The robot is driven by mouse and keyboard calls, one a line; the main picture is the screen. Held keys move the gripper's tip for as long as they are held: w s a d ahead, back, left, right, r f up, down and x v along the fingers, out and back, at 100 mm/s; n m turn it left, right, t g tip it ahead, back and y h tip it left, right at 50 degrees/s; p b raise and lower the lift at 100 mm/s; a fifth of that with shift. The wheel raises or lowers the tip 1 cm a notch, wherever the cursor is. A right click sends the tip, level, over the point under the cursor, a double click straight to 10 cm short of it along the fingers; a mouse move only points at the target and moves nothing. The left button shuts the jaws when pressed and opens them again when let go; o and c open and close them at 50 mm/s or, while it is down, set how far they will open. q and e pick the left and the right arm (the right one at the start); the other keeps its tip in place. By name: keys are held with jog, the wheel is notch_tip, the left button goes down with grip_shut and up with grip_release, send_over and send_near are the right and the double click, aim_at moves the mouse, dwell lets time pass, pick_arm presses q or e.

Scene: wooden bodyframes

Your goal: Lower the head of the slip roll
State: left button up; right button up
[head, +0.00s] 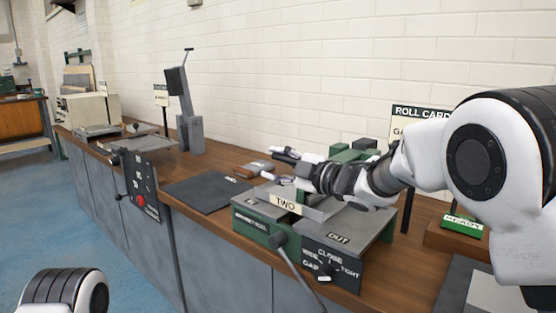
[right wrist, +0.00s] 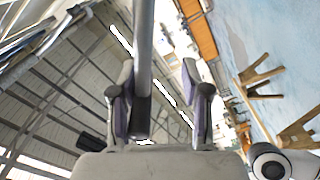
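The slip roll, as far as I can tell, is the green and grey machine (head: 262,220) labelled TWO on the bench. Its front carries a dial (head: 325,270) marked CLOSE and TIGHT, and a crank handle (head: 295,262) hangs down at the front. My right arm reaches across the machine's top from the right and hides part of it. In the right wrist view my right gripper (right wrist: 160,105) has its fingers apart. A grey bar (right wrist: 143,60) stands between them, close to the left finger, with a gap to the right finger. My left gripper is out of view.
A dark mat (head: 207,190) lies left of the machine. A tall grey lever tool (head: 188,115) stands farther back. A roll card sign (head: 420,112) and a green READY plate (head: 463,224) are at the right. A control box (head: 140,185) with a red button is on the bench front.

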dwell(0.6)
jog(key=shift+d, duration=0.15)
jog(key=shift+s+d+r, duration=0.1)
jog(key=shift+s+d, duration=0.15)
jog(key=shift+d, duration=0.05)
jog(key=v, duration=1.1)
jog(key=shift+s, duration=0.1)
